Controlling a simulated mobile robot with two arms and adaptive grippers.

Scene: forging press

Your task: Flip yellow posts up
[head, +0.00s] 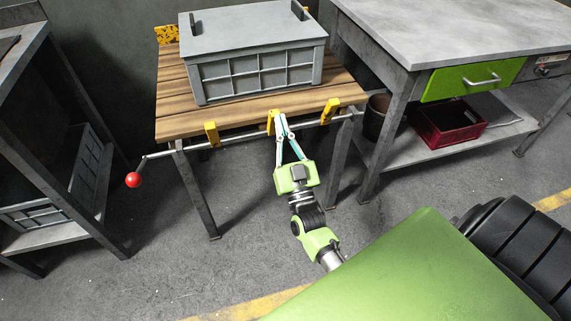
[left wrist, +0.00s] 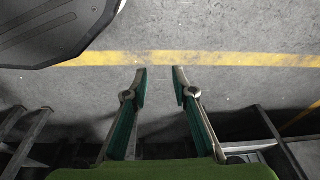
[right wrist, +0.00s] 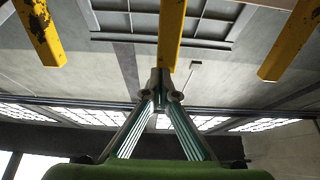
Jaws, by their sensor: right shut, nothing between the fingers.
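My left gripper (left wrist: 160,80) is open and empty over the floor, outside the head view.
A grey crate (head: 258,77) sits on the wooden table (head: 175,100). A metal rod with a red ball (head: 134,180) runs along its front edge. A grey workbench (head: 450,30) stands right, with a red bin (head: 447,122) below. A shelf (head: 60,190) stands left. Floor in front is clear.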

